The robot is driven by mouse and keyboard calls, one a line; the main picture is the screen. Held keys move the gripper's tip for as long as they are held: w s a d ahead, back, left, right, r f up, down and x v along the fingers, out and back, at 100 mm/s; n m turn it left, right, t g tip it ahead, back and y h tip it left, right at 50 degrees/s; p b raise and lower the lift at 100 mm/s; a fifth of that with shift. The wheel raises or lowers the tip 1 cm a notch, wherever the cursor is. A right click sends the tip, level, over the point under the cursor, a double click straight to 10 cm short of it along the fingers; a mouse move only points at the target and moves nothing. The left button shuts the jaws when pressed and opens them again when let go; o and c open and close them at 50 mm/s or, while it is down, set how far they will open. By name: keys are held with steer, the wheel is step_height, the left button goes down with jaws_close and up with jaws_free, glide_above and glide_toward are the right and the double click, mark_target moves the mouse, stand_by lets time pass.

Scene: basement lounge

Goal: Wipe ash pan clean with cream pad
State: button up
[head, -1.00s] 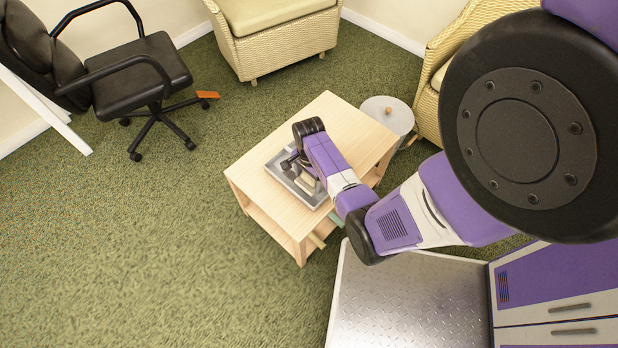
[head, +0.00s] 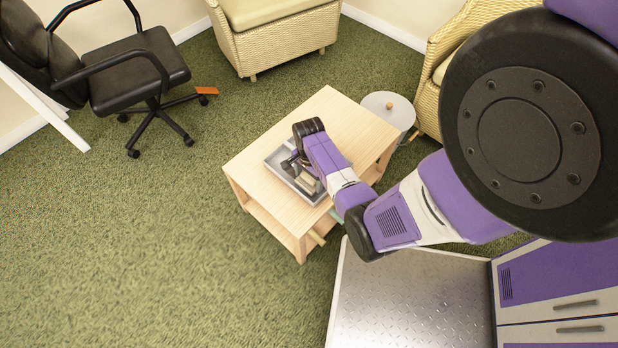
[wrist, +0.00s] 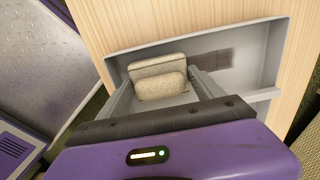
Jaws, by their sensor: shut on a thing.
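The ash pan (head: 279,161) is a shallow grey tray lying on the wooden table; its raised wall also shows in the wrist view (wrist: 277,50). A dark smudge (wrist: 214,60) marks the pan to the right of the pad. My gripper (wrist: 162,88) is shut on the cream pad (wrist: 160,86), a pale speckled block with a rounded front part, between its two grey fingers. The pad is down inside the pan; whether its underside touches the floor is hidden. In the head view my gripper (head: 303,179) is over the pan, partly covered by my wrist.
The light wooden table (head: 330,112) has bare top to the right of and behind the pan. A round grey lidded bin (head: 390,106) stands close behind it. Wicker armchairs (head: 277,40) are at the back and an office chair (head: 138,72) at the left. Green carpet is open at left.

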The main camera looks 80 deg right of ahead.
steer(key=shift+f+b, duration=0.45)
steer(key=shift+f, duration=0.15)
stand_by(0.3)
steer(key=shift+w, duration=0.15)
